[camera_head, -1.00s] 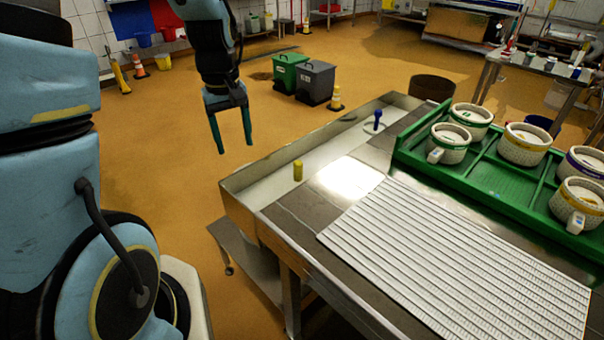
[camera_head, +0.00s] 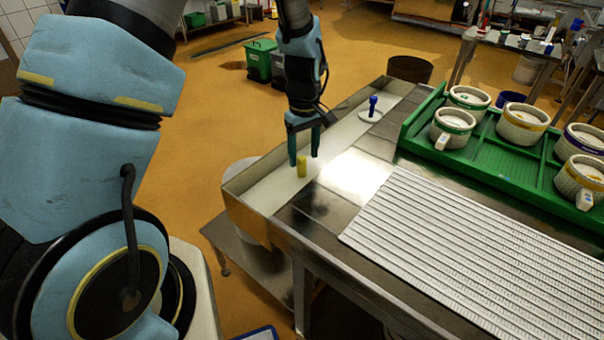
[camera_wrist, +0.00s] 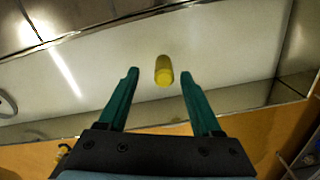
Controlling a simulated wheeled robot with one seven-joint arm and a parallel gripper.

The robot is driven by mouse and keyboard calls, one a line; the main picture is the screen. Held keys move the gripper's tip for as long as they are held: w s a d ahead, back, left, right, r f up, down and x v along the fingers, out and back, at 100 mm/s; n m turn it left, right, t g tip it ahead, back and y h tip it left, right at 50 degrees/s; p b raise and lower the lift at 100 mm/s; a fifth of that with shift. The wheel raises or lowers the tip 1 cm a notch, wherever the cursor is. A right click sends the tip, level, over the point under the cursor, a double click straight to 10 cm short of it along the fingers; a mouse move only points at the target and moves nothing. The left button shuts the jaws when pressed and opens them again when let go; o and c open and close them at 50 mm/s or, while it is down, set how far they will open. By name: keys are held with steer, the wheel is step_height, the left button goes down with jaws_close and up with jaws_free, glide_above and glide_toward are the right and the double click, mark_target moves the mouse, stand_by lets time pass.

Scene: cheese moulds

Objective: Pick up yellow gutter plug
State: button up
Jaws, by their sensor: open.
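The yellow gutter plug (camera_head: 302,166) is a small upright cylinder in the pale gutter at the left edge of the metal table. In the wrist view the plug (camera_wrist: 164,71) lies between the lines of my two fingers, slightly beyond their tips. My gripper (camera_head: 304,160) points down over the gutter, close to the plug, with its teal fingers apart and nothing between them. The open fingers also show in the wrist view (camera_wrist: 158,76). I cannot tell the exact height of the fingertips against the plug.
A blue-handled plug on a white disc (camera_head: 372,108) stands farther along the gutter (camera_head: 262,196). A white ribbed mat (camera_head: 450,250) covers the table's front. A green tray (camera_head: 495,176) with several white moulds stands at the right. The gutter has raised metal walls.

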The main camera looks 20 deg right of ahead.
mark_target(302, 178)
steer(key=f, duration=0.1)
steer(key=f+p, duration=0.2)
steer(key=shift+s+a+f, duration=0.1)
steer(key=shift+a+f, duration=0.2)
steer(key=shift+f, duration=0.8)
steer(key=shift+c, duration=0.2)
jaws_close()
